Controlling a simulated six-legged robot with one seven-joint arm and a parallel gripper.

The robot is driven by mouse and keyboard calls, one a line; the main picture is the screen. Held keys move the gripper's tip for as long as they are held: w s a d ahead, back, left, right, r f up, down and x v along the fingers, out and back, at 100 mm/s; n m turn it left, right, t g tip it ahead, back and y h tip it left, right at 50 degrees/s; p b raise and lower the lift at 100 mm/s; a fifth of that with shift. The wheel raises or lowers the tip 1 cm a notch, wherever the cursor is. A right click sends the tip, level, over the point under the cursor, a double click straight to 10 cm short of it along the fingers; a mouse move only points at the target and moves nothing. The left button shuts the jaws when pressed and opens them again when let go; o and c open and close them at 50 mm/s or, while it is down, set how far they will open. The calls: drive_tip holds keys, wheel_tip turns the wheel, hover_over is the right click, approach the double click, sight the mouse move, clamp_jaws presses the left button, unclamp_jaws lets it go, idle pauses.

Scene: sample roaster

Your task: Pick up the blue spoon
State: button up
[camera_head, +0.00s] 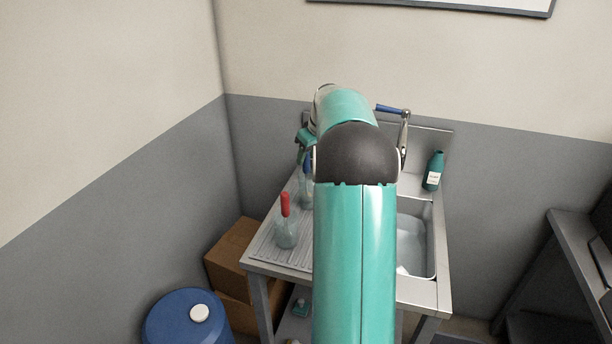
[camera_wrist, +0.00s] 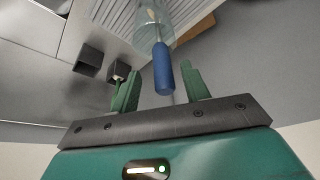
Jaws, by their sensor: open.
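The blue spoon shows as a blue handle (camera_wrist: 162,68) in the wrist view, standing up out of a clear glass jar (camera_wrist: 150,28). In the head view, a small part of the blue handle (camera_head: 307,167) shows left of my arm, above its jar (camera_head: 305,193). My gripper (camera_wrist: 161,88) is open, with one green finger on each side of the handle's end. The handle looks free of both fingers; its depth between them is hard to judge. My arm hides part of the jar's surroundings in the head view.
A jar (camera_head: 286,236) with a red-handled utensil (camera_head: 285,204) stands nearer on the ridged drainboard (camera_head: 268,252). The sink (camera_head: 428,240), a blue-handled tap (camera_head: 392,109) and a green bottle (camera_head: 434,172) are at right. Walls close off the back and left. A blue barrel (camera_head: 165,318) stands front left.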

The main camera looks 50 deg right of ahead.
sight(305, 164)
drive_tip(key=x, duration=0.4)
drive_tip(key=shift+w+a+f, duration=0.1)
drive_tip(key=shift+a+f, duration=0.1)
drive_tip(key=shift+f, duration=0.15)
clamp_jaws()
drive_tip(key=shift+r, duration=0.1)
